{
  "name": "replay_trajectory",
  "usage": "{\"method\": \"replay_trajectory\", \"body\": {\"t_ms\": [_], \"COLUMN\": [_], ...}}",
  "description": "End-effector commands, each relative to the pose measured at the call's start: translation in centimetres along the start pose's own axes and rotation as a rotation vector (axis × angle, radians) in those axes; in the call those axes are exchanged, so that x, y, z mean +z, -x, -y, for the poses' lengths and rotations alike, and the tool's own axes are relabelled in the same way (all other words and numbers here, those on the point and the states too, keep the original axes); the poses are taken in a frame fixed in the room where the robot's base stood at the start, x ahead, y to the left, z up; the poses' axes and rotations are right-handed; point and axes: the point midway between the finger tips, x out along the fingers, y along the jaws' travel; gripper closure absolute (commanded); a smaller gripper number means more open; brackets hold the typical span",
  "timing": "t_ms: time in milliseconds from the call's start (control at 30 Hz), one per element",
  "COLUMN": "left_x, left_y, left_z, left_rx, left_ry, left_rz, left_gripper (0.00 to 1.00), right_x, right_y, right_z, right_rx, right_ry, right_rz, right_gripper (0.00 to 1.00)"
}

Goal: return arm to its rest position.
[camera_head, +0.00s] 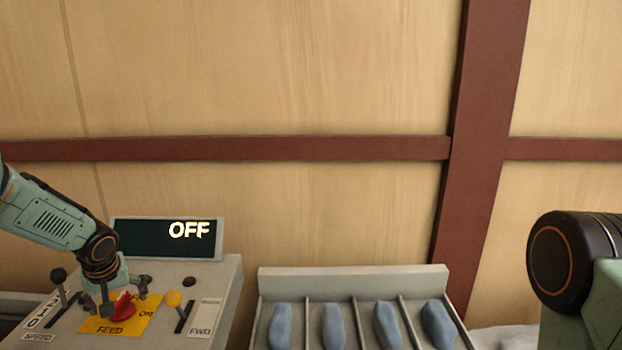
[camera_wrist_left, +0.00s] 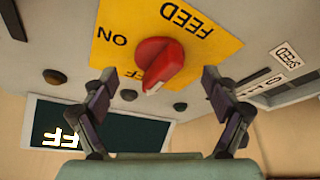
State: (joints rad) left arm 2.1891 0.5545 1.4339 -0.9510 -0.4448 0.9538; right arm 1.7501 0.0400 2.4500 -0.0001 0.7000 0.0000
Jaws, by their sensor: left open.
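My left gripper (camera_head: 124,296) is over the control console (camera_head: 222,290), with its arm coming in from the left. In the left wrist view its two fingers (camera_wrist_left: 157,76) are spread apart, one on each side of the red feed knob (camera_wrist_left: 158,62). The display (camera_head: 140,238) reads OFF. Part of my right arm (camera_head: 570,262) shows at the right; its gripper is out of frame.
A yellow-tipped lever (camera_head: 173,299) by the FWD label and a black-knobbed lever (camera_head: 59,276) by the SPEED label flank the knob. A tray (camera_head: 350,283) with several blue-grey pieces in separate slots stands right of the console. The wooden wall (camera_head: 300,70) is behind.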

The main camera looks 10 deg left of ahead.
Motion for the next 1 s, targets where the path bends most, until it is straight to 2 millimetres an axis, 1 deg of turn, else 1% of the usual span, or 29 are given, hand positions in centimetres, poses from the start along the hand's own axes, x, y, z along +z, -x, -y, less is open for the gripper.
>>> {"method": "replay_trajectory", "body": {"t_ms": [233, 433, 1000], "left_x": [0.0, 0.0, 0.0], "left_y": [-0.1, -0.2, -0.3], "left_z": [0.1, 0.2, 0.4], "left_rx": [0.053, 0.089, 0.178], "left_ry": [-0.124, -0.21, -0.43], "left_rz": [-0.001, -0.002, -0.003], "left_gripper": [0.13, 0.13, 0.13], "right_x": [0.0, 0.0, 0.0], "right_y": [-0.1, -0.9, -4.8], "right_z": [0.0, 0.0, 0.0], "right_rx": [0.0, 0.0, 0.0], "right_ry": [0.0, 0.0, 0.0], "right_rz": [0.0, 0.0, 0.0], "right_gripper": [0.6, 0.6, 0.6]}}
